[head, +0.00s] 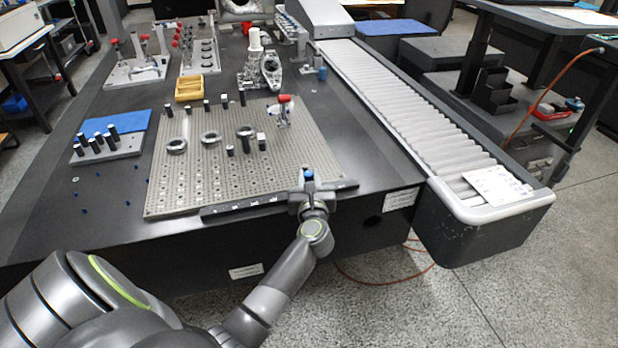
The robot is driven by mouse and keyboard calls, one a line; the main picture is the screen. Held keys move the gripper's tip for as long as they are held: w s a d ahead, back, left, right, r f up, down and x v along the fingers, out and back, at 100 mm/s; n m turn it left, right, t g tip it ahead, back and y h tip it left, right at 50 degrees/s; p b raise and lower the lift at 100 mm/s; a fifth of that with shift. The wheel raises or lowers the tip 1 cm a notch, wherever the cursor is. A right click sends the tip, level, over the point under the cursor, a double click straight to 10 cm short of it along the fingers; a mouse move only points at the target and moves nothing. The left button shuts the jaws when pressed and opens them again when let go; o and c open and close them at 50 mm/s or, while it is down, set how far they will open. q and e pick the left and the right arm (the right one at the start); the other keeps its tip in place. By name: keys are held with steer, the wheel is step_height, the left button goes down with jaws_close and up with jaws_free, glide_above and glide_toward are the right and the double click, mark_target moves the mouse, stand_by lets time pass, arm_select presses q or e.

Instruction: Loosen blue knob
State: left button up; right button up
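A small blue knob (308,174) shows in the head view at the front edge of the black table, near the right end of a dark bar along the perforated plate. My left gripper (309,187) reaches up from below with its fingertips right at the knob. The fingers hide the knob's lower part. I cannot tell whether they are closed on it or just around it. My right gripper is not in view.
The perforated fixture plate (200,190) carries rings, dark posts and a red-handled clamp (284,108). A roller conveyor (410,105) runs along the right side. A block with dark pins (108,146) stands at left; a yellow tray (189,88) lies behind the plate.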

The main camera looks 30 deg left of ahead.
arm_select(q)
jaws_close()
steer(key=shift+s+a+r+m+t+h+p, duration=0.1)
steer(key=shift+a+r+m+t+h+p, duration=0.1)
steer(key=shift+m+t+h+p, duration=0.45)
steer(key=shift+h+p, duration=0.35)
steer(key=shift+p, duration=0.05)
steer(key=shift+f+m+t+h+p, duration=0.15)
steer(key=shift+m+t+h+p, duration=0.2)
steer(key=shift+m+h, duration=0.25)
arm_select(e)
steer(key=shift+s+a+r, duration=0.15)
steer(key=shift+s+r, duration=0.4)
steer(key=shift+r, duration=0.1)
arm_select(q)
steer(key=o, duration=0.8)
jaws_free()
steer(key=shift+o, duration=0.2)
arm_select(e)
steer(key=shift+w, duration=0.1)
arm_select(q)
steer(key=shift+s, duration=0.1)
